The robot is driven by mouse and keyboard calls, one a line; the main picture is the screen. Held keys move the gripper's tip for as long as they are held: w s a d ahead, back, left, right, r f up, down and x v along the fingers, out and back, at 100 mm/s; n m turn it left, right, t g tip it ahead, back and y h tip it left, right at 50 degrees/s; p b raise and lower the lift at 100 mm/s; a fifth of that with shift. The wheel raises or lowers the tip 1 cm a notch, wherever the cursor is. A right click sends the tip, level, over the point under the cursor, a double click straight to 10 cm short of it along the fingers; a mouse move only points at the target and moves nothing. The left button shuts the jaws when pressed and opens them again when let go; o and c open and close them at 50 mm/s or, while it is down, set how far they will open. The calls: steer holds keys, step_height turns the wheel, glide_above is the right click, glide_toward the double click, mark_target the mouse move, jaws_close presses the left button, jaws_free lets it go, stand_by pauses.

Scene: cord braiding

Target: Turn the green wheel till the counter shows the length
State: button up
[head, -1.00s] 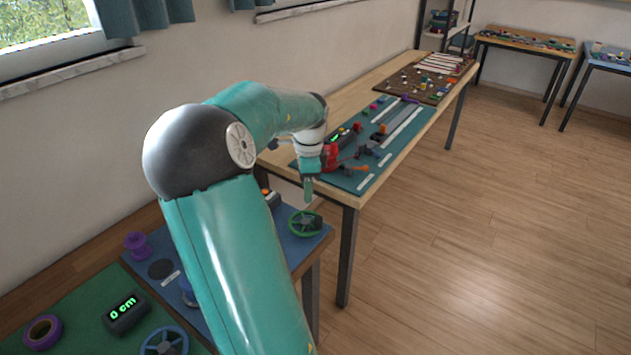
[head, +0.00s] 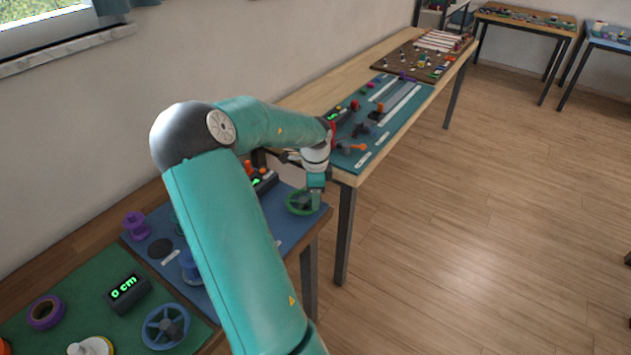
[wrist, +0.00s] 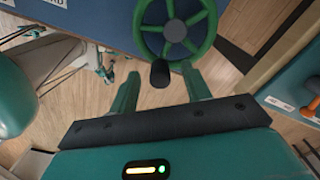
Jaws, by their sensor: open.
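The green wheel (head: 301,203) lies at the right end of the blue mat, and it also shows at the top of the wrist view (wrist: 207,38). It has spokes, a dark hub and a dark handle knob (wrist: 160,74) on its near rim. My gripper (wrist: 160,88) is open, and in the wrist view the knob appears between its two fingertips; I cannot tell whether they touch it. In the head view my gripper (head: 316,203) is at the wheel's right side.
Another counter (head: 127,291) on the green mat shows 0 cm, beside a blue wheel (head: 166,327). Purple spools (head: 136,225) and a tape ring (head: 45,312) lie to the left. A wooden table with a teal mat (head: 405,112) stands close beyond the gripper.

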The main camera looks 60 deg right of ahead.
steer(key=shift+f, duration=0.8)
jaws_close()
stand_by(0.4)
